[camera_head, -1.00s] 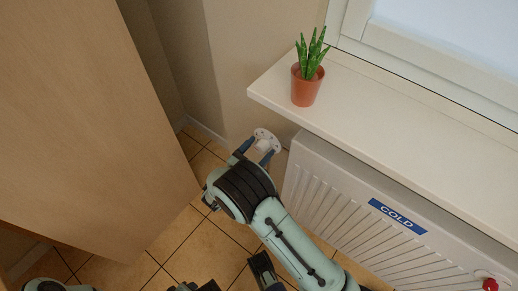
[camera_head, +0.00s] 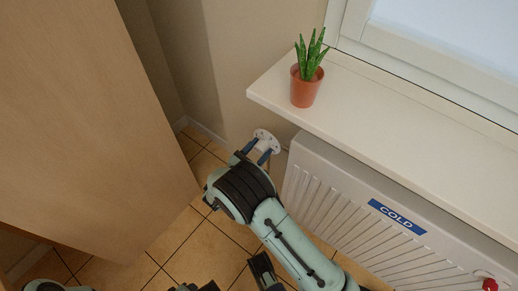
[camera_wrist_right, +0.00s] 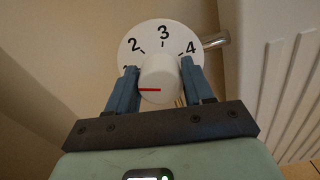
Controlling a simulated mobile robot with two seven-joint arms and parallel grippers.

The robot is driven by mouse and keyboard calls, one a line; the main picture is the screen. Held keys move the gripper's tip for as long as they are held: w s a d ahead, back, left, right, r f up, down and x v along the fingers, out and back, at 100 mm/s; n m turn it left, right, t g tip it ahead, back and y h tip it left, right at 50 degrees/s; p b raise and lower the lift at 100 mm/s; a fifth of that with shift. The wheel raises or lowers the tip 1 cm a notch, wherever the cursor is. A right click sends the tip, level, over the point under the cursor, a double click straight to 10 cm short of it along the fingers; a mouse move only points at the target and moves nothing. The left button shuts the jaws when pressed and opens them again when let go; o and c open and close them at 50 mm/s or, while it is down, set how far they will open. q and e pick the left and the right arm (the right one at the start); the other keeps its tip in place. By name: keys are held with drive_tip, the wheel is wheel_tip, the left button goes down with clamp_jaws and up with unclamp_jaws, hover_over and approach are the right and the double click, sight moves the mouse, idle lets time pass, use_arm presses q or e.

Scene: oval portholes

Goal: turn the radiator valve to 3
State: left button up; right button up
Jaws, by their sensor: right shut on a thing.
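The radiator valve is a white round dial (camera_wrist_right: 163,32) with a white knob (camera_wrist_right: 160,75) in its middle. In the right wrist view the numbers 2, 3 and 4 show on the dial. A number at the left edge is partly hidden by a finger. The knob's red line lies level and points left, below the 2, away from the 3 at the top. My right gripper (camera_wrist_right: 158,82) has its blue fingers shut on the knob's sides. In the head view my right gripper (camera_head: 257,152) is at the white dial (camera_head: 266,140). Dark parts at the bottom edge do not clearly show my left gripper.
The radiator (camera_head: 340,205), with a blue COLD label (camera_head: 397,216), stands right of the valve. The white sill (camera_head: 400,108) above it carries a potted plant (camera_head: 307,75). A wooden panel (camera_head: 85,130) stands at left. A red thing (camera_head: 489,285) is at the lower right.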

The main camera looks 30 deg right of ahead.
drive_tip(key=m, duration=0.8)
drive_tip(key=shift+s+f+m, duration=0.1)
drive_tip(key=shift+m, duration=0.3)
drive_tip(key=m, duration=0.5)
drive_tip(key=shift+s+f+b, duration=0.1)
drive_tip(key=shift+f+b, duration=0.05)
drive_tip(key=shift+b, duration=0.2)
use_arm(q)
drive_tip(key=shift+w+a+f+t+b, duration=0.15)
drive_tip(key=shift+w+a+f+b, duration=0.1)
drive_tip(key=shift+w+a+f, duration=0.25)
drive_tip(key=shift+w+a+f+t+b, duration=0.2)
drive_tip(key=shift+w+f, duration=0.1)
drive_tip(key=shift+w, duration=0.4)
use_arm(e)
drive_tip(key=shift+m, duration=2.4)
drive_tip(key=o, duration=1)
